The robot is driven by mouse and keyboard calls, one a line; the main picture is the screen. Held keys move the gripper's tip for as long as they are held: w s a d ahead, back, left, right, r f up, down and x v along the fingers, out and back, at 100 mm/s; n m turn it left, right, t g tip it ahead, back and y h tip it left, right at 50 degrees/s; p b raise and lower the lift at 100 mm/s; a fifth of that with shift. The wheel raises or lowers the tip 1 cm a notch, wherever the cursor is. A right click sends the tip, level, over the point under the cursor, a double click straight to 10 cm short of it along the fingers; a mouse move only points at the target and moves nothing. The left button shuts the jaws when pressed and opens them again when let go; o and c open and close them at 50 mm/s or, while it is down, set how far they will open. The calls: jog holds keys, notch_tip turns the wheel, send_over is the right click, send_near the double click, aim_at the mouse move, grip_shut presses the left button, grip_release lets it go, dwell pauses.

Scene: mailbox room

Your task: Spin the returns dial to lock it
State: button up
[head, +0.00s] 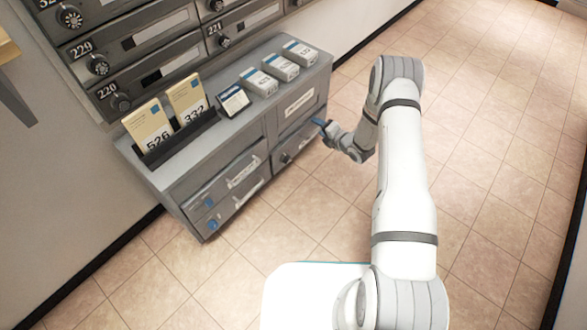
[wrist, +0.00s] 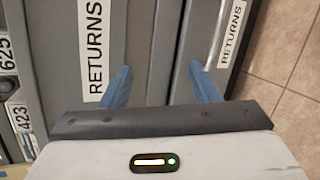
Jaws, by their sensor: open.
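In the head view a small dark round dial (head: 286,158) sits at the left of the lower right compartment of the grey cabinet (head: 226,160). My gripper (head: 320,123) is in front of the right end of that cabinet, to the right of the dial and apart from it. Its two blue fingers stand apart with nothing between them in the wrist view (wrist: 162,87). There, a RETURNS label (wrist: 92,50) is on the upper front and another RETURNS label (wrist: 231,34) on the lower front. No dial shows in the wrist view.
On top stand a dark holder with yellow cards (head: 149,127) and several small numbered boxes (head: 281,68). Dark mailboxes (head: 150,55) with dials line the wall. The tiled floor (head: 490,140) at right is clear.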

jog(key=s+a+f+n+y+b, duration=0.25)
jog(key=s+f, duration=0.25)
jog(key=f, duration=0.4)
jog(key=n+y, duration=0.3)
jog(key=n, duration=0.1)
send_near(289, 161)
jog(key=shift+m, duration=0.25)
jog(key=b+x, duration=0.1)
jog(key=x, duration=0.1)
jog(key=b+x, duration=0.1)
jog(key=x, duration=0.1)
jog(key=b+x, duration=0.1)
jog(key=x, duration=0.2)
jog(key=shift+f, duration=0.4)
jog(key=shift+w+a+r+b, duration=0.15)
jog(key=shift+w+a+b, duration=0.2)
jog(key=shift+w+a, duration=0.1)
